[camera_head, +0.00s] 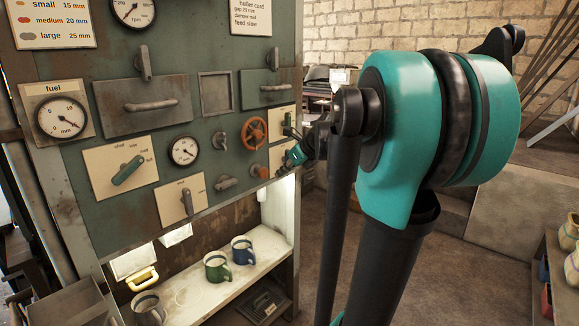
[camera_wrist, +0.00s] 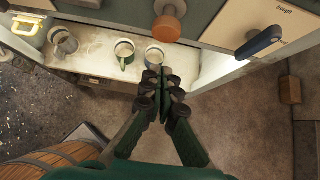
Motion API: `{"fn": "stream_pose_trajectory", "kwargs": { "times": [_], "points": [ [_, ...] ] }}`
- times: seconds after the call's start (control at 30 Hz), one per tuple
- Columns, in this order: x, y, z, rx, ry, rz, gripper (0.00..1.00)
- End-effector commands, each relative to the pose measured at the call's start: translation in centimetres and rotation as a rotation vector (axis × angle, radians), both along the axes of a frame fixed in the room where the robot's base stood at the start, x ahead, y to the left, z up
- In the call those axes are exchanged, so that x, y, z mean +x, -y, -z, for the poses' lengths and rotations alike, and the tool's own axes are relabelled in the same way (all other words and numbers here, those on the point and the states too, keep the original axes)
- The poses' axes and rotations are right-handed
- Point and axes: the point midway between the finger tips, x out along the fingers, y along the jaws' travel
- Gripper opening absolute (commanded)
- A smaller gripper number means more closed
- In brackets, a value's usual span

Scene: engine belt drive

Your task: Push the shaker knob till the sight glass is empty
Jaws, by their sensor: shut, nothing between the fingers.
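A round orange-brown knob (camera_wrist: 166,28) sticks out from the panel's lower edge at the top of the wrist view. A small reddish knob (camera_head: 260,171), likely the same one, shows low on the panel in the head view. I cannot read a shaker label by it. My gripper (camera_wrist: 164,78) is shut and empty, its tips below the knob in the wrist picture and apart from it. In the head view my gripper (camera_head: 295,156) is in front of the panel's lower right, partly hidden by my arm. I cannot clearly make out a sight glass or its level.
The green panel (camera_head: 190,75) carries dials, levers and an orange-brown handwheel (camera_head: 254,133). A blue lever (camera_wrist: 260,42) stands right of the knob in the wrist view. Below, a shelf (camera_head: 190,300) holds several mugs. A wooden barrel (camera_wrist: 55,160) stands lower left.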

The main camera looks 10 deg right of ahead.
Motion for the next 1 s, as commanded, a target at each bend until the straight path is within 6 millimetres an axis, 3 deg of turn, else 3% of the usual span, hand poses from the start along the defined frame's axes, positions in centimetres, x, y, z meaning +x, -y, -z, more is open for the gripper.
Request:
{"fn": "stream_pose_trajectory", "kwargs": {
  "times": [0.1,0.3,0.83,1.0],
  "points": [
    [1.4,-1.1,1.3,0.000,0.000,-0.003,0.00],
    [3.4,-2.5,1.2,0.000,0.000,-0.001,0.00],
    [4.3,-3.1,1.2,0.000,0.000,0.000,0.00],
    [5.6,-4.1,1.2,-0.002,0.000,-0.003,0.00]
  ]
}}
